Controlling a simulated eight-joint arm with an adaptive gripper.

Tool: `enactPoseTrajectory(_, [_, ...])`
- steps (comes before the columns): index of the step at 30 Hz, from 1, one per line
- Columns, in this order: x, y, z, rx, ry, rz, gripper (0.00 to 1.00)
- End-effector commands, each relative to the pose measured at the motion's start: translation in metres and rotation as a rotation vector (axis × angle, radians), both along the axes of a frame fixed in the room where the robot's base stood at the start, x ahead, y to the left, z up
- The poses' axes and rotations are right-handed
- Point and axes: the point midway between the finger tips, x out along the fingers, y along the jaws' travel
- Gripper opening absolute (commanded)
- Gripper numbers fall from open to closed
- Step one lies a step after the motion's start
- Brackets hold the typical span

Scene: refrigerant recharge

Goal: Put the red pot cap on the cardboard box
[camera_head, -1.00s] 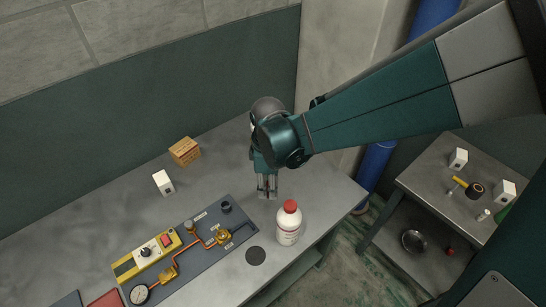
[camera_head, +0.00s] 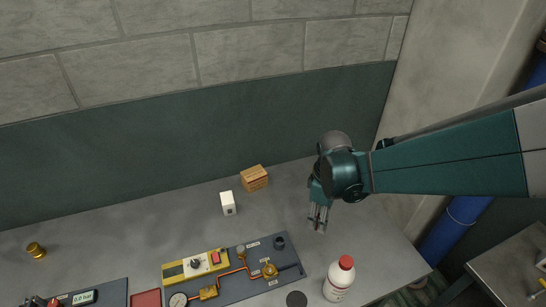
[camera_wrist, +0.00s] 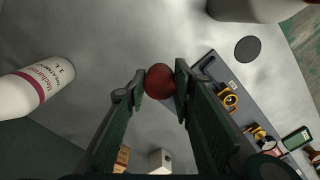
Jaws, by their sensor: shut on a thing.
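My gripper (camera_head: 318,222) is above the grey table, to the right of the boxes. In the wrist view my gripper (camera_wrist: 160,92) is shut on a dark red, rounded thing that looks like the red pot cap (camera_wrist: 159,82); the fingers hide its sides. In the head view I cannot make out the cap between the fingers. The cardboard box (camera_head: 254,178) stands near the back wall, left of my gripper and apart from it. It also shows, partly hidden by a finger, in the wrist view (camera_wrist: 122,158). Nothing is on its top.
A white box (camera_head: 228,203) stands just left of the cardboard box. A valve panel (camera_head: 236,272) lies in front. A white bottle with a red lid (camera_head: 340,280) and a dark disc (camera_head: 296,299) are near the front.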

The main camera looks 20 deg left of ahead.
Motion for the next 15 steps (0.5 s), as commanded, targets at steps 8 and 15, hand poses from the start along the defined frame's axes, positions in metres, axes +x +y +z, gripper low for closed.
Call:
enactPoseTrajectory(8, [0.046, 0.059, 0.020, 0.000, 0.000, 0.008, 0.13])
enactPoseTrajectory(15, [0.080, 0.110, 0.033, 0.000, 0.000, 0.014, 0.13])
